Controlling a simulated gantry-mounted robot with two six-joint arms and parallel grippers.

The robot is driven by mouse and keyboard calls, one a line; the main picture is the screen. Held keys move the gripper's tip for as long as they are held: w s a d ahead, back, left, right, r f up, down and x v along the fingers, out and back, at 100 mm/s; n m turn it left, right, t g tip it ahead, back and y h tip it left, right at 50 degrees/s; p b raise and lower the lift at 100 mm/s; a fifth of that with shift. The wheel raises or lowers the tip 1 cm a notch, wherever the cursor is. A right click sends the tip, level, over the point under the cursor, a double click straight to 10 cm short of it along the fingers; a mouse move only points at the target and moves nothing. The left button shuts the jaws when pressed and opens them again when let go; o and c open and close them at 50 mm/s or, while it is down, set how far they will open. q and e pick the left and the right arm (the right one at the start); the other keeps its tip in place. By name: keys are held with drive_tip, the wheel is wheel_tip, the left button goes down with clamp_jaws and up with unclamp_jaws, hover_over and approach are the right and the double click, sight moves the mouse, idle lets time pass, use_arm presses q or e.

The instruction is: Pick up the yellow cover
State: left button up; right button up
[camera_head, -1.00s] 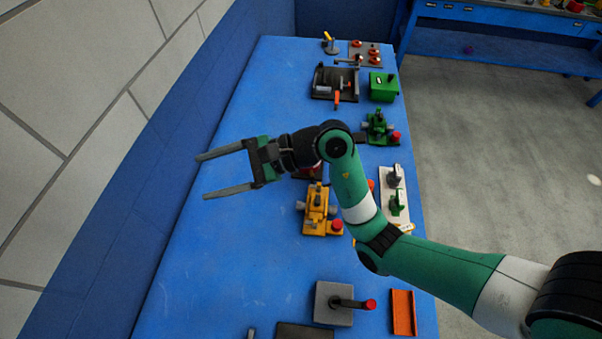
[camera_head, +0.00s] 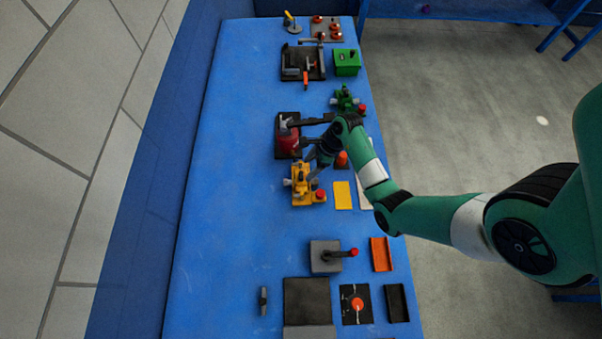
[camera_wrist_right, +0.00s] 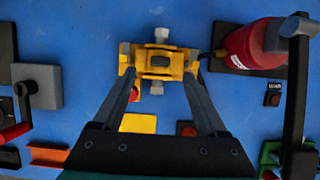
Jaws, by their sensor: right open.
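A flat yellow plate (camera_head: 342,195) lies on the blue table, right of a yellow mechanism (camera_head: 300,187) with grey knobs and a red button. I cannot tell which of these is the yellow cover. In the right wrist view the yellow mechanism (camera_wrist_right: 158,58) is just beyond the fingertips, and the yellow plate (camera_wrist_right: 138,124) shows between the fingers, nearer the palm. My right gripper (camera_head: 301,150) is open and empty above the table beside the mechanism; its spread fingers (camera_wrist_right: 158,82) show in the wrist view. My left gripper is not in view.
A red cylinder (camera_head: 288,140) on a black base stands close behind the mechanism, near one finger. A green device (camera_head: 345,101) stands farther back. A grey block with a red-tipped lever (camera_head: 325,257) is in front. The table's left side (camera_head: 225,200) is clear.

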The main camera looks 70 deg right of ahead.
sight(301, 175)
drive_tip(key=shift+b+x, duration=0.95)
drive_tip(key=shift+x, duration=1.8)
drive_tip(key=shift+w+r, duration=0.1)
drive_tip(key=shift+c, duration=0.3)
clamp_jaws()
